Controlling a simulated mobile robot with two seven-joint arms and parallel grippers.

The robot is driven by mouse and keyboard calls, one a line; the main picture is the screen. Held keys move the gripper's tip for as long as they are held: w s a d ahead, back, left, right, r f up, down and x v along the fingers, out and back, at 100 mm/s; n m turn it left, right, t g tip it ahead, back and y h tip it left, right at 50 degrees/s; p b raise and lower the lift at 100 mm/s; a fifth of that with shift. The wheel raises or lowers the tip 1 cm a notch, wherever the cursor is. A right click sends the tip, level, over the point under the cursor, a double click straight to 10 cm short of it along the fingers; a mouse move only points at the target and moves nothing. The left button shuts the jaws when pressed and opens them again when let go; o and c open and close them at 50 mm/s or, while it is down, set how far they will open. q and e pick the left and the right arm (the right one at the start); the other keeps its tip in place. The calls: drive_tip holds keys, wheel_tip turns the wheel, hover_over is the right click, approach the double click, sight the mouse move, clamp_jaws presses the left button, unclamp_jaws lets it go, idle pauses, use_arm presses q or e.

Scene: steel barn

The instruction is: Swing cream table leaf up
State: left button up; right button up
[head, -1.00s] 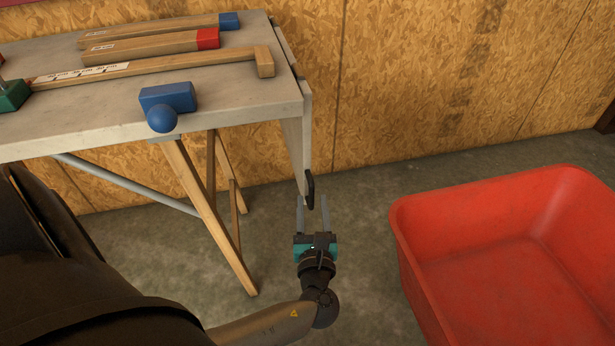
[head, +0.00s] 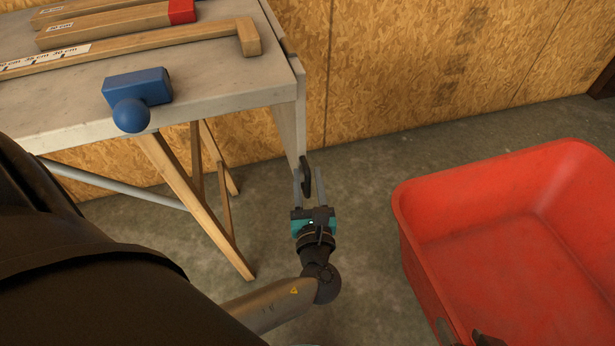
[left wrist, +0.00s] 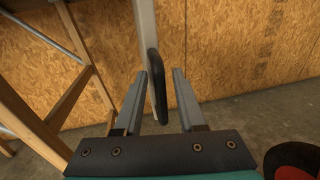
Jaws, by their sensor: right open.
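The cream table leaf (head: 290,128) hangs down from the right end of the workbench. A dark handle (head: 306,174) sits at its lower edge. My left gripper (head: 309,185) is open, with its two fingers on either side of the handle. In the left wrist view the handle (left wrist: 157,88) stands between the open fingers (left wrist: 158,85), with a gap visible on both sides. The leaf's edge (left wrist: 145,25) rises above it. Only a small dark part of my right gripper (head: 487,340) shows at the bottom edge of the head view.
The pale workbench top (head: 210,90) carries a blue block with a ball (head: 140,90) and several wooden tools. Wooden legs (head: 195,205) stand below. A red tub (head: 425,235) fills the right. Bare floor lies between leaf and tub; a chipboard wall (head: 420,60) is behind.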

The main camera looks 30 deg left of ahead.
use_arm(q)
clamp_jaws()
drive_tip(key=shift+a, duration=0.1)
idle(1.1)
